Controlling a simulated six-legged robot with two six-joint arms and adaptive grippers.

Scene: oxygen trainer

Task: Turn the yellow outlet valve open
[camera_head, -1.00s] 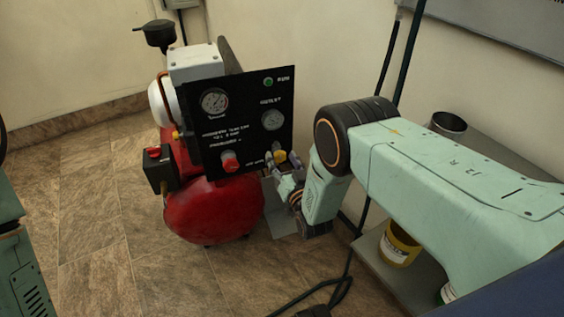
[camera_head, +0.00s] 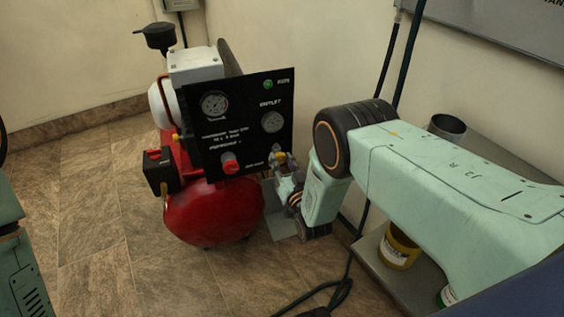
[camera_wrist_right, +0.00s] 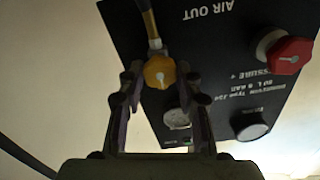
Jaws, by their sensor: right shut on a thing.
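The yellow outlet valve (camera_wrist_right: 159,71) is a small lobed knob on a brass fitting under the AIR OUT label. It sits between the two fingertips of my right gripper (camera_wrist_right: 159,74), which is shut on it with one finger on each side. In the head view my right gripper (camera_head: 279,160) reaches the lower right corner of the black panel (camera_head: 243,130), and its fingers hide most of the knob. My left gripper is not in view.
A red knob (camera_head: 229,162) and two gauges are on the panel, above the red tank (camera_head: 212,212). A hose (camera_wrist_right: 147,18) runs from the valve fitting. A grey shelf (camera_head: 399,288) with a yellow can (camera_head: 398,249) stands under my right arm.

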